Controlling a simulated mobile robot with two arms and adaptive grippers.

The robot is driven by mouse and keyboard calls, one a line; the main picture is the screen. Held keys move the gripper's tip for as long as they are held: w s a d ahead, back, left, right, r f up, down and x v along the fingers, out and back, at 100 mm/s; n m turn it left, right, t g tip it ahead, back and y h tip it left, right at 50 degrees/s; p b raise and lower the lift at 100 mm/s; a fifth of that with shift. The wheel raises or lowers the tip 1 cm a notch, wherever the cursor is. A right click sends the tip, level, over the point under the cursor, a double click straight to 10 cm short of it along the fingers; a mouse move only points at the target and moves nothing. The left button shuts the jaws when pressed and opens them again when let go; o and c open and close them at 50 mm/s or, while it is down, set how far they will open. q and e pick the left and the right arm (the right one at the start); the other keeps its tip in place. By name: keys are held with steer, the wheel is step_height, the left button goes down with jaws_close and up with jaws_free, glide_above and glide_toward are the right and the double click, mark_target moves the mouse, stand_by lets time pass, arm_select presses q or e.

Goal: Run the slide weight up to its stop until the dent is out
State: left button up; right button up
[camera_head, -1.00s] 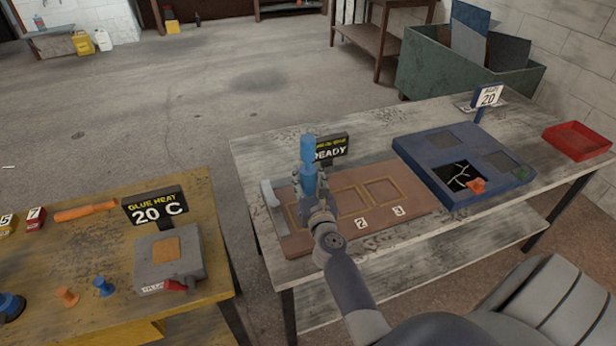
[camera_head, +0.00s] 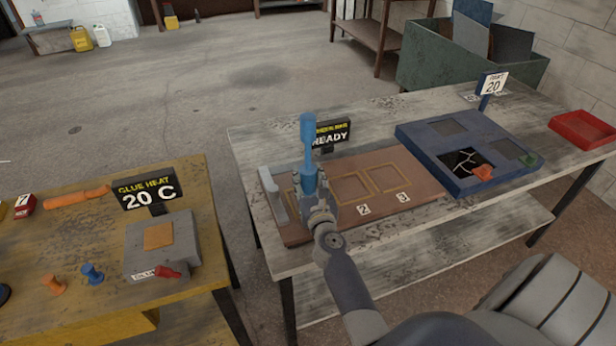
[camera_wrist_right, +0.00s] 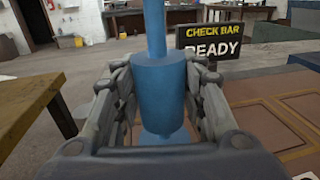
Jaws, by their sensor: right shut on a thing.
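A blue slide tool (camera_head: 307,128) stands upright over the left part of the brown board (camera_head: 411,196). It has a thick top and a narrow rod above a wider weight (camera_head: 308,180). My right gripper (camera_head: 316,196) is shut on the weight. In the right wrist view the weight (camera_wrist_right: 159,85) sits between both fingers, with the rod rising above it and a blue flange below. The surface under the tool is hidden, and I cannot see a dent. My left gripper is not in view.
A check bar sign (camera_head: 332,136) reading READY stands just behind the tool. A grey bar (camera_head: 274,194) lies at the board's left end. A blue tray (camera_head: 420,150) and red tray (camera_head: 583,130) are right; a glue heater (camera_head: 180,232) stands on the left bench.

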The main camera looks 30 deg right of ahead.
steer(key=shift+f, duration=0.35)
steer(key=o, duration=1.5)
steer(key=shift+r, duration=0.2)
steer(key=shift+c, duration=0.2)
steer(key=shift+s, duration=0.1)
steer(key=shift+s+a+f, duration=0.1)
steer(key=shift+s+a, duration=0.05)
steer(key=shift+s, duration=0.1)
steer(key=v, duration=1.1)
steer(key=shift+s, duration=0.15)
